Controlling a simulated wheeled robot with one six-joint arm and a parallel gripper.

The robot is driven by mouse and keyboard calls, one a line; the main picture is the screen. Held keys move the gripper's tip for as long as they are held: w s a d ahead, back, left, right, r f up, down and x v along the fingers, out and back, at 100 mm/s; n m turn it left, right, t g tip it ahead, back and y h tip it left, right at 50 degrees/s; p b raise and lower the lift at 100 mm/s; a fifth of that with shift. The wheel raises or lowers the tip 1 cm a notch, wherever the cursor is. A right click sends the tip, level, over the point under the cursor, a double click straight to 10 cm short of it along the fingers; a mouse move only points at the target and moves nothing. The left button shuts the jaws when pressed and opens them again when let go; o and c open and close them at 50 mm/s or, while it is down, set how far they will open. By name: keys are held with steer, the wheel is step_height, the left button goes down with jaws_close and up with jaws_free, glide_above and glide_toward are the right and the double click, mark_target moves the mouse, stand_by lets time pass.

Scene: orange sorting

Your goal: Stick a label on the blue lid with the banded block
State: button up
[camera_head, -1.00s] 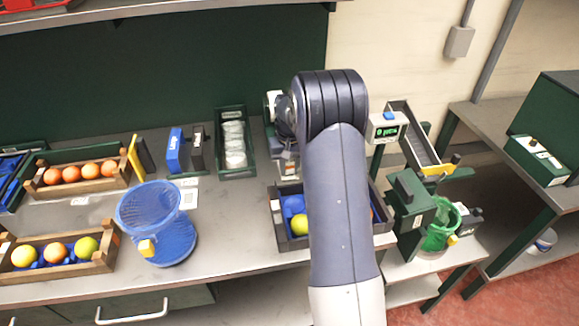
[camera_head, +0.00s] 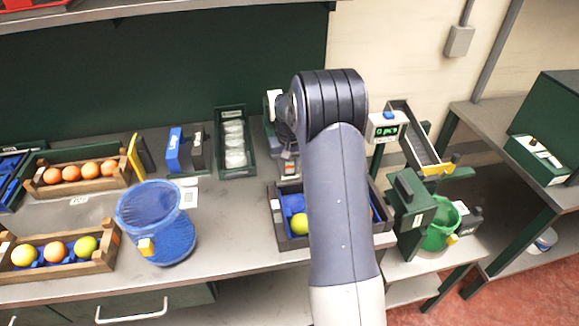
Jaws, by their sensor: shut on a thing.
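My arm rises through the middle of the view, and its wrist bends down behind the elbow. My gripper (camera_head: 287,153) shows only in part, left of the elbow above the back bench. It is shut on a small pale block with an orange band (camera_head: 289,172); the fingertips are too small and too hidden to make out. I cannot make out a blue lid or a fixed label for certain. A blue block with white lettering (camera_head: 174,152) stands on the bench beside a dark one (camera_head: 196,148). A dark crate (camera_head: 278,232) with blue lining and a yellow fruit (camera_head: 300,223) is partly behind my arm.
A blue mesh basket (camera_head: 160,220) stands at front left. Wooden crates of oranges (camera_head: 80,190) and mixed fruit (camera_head: 98,262) are at left. A green tray of clear packs (camera_head: 220,172) is at back. A scale display (camera_head: 386,128) and green basket (camera_head: 440,235) are right.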

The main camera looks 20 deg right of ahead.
steer(key=shift+r+p, duration=2.45)
steer(key=shift+r, duration=1.05)
